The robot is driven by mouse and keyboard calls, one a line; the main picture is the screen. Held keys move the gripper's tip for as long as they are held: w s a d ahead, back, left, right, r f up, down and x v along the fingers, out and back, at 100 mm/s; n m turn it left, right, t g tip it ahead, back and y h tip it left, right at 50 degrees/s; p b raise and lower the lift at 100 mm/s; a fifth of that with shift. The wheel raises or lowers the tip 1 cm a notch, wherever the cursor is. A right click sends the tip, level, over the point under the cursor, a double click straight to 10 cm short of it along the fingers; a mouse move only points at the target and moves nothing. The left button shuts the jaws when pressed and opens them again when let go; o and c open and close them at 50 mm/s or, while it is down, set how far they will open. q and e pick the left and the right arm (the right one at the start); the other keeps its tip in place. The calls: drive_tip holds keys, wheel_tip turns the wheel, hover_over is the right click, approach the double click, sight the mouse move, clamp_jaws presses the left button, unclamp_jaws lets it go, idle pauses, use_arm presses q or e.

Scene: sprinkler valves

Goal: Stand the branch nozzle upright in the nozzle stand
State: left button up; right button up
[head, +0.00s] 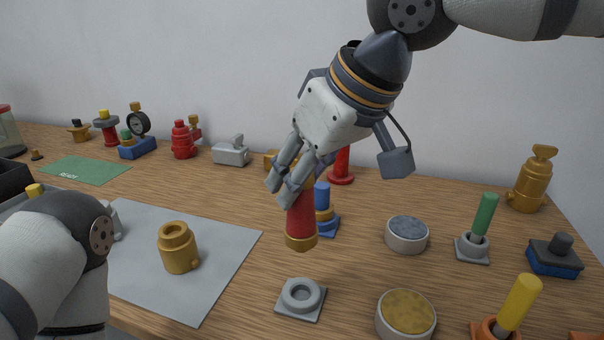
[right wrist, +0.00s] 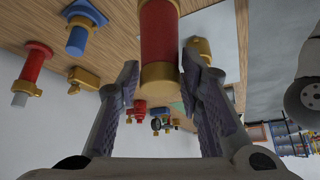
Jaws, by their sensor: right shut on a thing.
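The branch nozzle is a red cylinder with a brass rim at its lower end; it hangs nearly upright in the head view (head: 301,218). My right gripper (head: 285,180) is shut on its upper part. In the right wrist view, the red body and brass collar of the nozzle (right wrist: 159,40) lie between the two finger pads. The nozzle stand looks to be the grey square base with a raised ring (head: 301,297), empty on the table. The nozzle's lower end is above and behind it, clear of it.
Two round tubs, one grey-topped (head: 407,234) and one yellow-topped (head: 406,314), stand right of the stand. A blue fitting (head: 325,212) is just behind the nozzle. A brass coupling (head: 178,247) sits on the grey mat (head: 222,252) at left. Green and yellow posts stand at right.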

sight(301, 227)
drive_tip(key=shift+s+r, duration=0.1)
drive_tip(key=shift+s, duration=0.2)
drive_tip(key=shift+w+f, duration=0.1)
drive_tip(key=shift+f, duration=3.85)
drive_tip(key=shift+f, duration=1.3)
drive_tip(key=o, duration=1.3)
drive_tip(key=shift+v, duration=3.95)
